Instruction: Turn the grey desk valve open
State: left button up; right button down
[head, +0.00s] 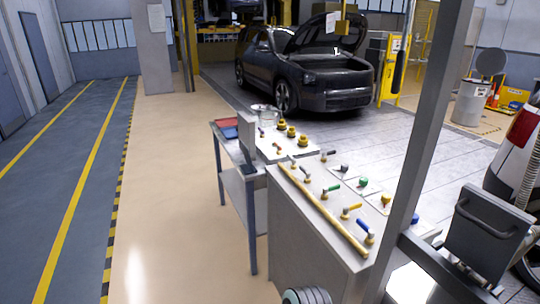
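A row of lever valves stands along the desk (300,225), beside a yellow pipe or rail. A small valve with a greyish lever (293,161) is at the far end of the row; it looks most like the grey desk valve, but it is too small to be sure or to tell how far it is turned. Another dark-levered valve (327,155) sits at the back edge. Neither of my grippers shows in the head view.
Coloured knobs, including a grey one (345,169), line the desk's right side. A grey upright post (425,130) crosses in front of the desk's right end, near a grey box with a handle (488,233). A side table (232,158) adjoins the far end. The floor (165,200) to the left is clear.

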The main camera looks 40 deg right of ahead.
aim_at(308, 173)
jog(key=i+z, duration=0.1)
jog(key=i, duration=0.75)
jog(key=i+j+z, duration=0.1)
jog(key=i, duration=0.75)
jog(key=i+z, duration=0.35)
jog(key=i+j+z, duration=0.1)
jog(key=z, duration=0.25)
jog(key=i+j+z, duration=0.2)
jog(key=i+z, duration=0.15)
jog(key=z, duration=1.85)
